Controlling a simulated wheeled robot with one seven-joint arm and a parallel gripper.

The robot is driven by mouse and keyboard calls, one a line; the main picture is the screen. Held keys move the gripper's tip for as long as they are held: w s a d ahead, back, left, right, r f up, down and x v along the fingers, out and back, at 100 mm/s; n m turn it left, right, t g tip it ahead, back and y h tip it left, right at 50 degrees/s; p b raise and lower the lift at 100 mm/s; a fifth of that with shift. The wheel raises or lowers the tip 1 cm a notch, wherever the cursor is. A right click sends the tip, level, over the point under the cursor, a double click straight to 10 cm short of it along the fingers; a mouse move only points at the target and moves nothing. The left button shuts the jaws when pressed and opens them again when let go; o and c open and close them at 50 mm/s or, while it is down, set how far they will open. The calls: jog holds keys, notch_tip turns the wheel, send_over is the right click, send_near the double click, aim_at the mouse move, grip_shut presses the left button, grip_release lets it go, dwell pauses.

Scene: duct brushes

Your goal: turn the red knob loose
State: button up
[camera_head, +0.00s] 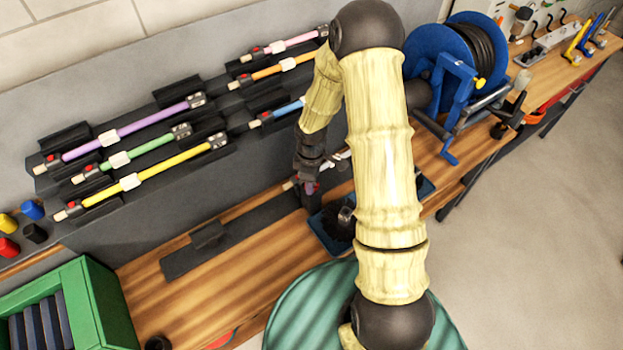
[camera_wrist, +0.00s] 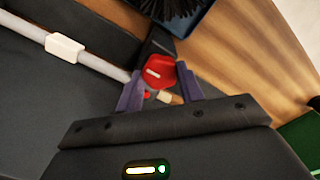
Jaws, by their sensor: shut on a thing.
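The red knob (camera_wrist: 157,71) shows in the wrist view between the two purple fingers of my gripper (camera_wrist: 160,80), which is shut on it. The knob has a pale mark on its face. It sits at the end of a pale grey rod (camera_wrist: 30,31) with a white collar (camera_wrist: 66,47). A small tan tip (camera_wrist: 173,98) sticks out past the knob, near a small red spot. In the head view, my gripper (camera_head: 309,182) points down at the rod's end over the bench, and my arm hides most of this rod.
Several coloured rods, such as a purple one (camera_head: 135,128) and a yellow one (camera_head: 160,173), rest on the wall rack. A blue tray (camera_head: 318,233) with a dark brush stands close to my gripper. A blue hose reel (camera_head: 428,65) stands right. A green crate (camera_head: 100,300) is at lower left.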

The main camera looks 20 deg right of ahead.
jog(key=o, duration=1)
notch_tip(320, 180, up, 18)
jog(key=shift+f+b, duration=0.25)
jog(key=shift+b, duration=0.4)
jog(key=s+m+t, duration=0.1)
jog(key=s+m, duration=0.3)
jog(key=s+r+m, duration=0.1)
jog(key=s+m, duration=0.3)
jog(key=s, duration=0.1)
jog(key=s+m+t, duration=0.1)
jog(key=s+m, duration=0.3)
jog(key=shift+s+r+m+t, duration=0.15)
jog(key=shift+s+m+t, duration=0.15)
jog(key=shift+s+m, duration=0.1)
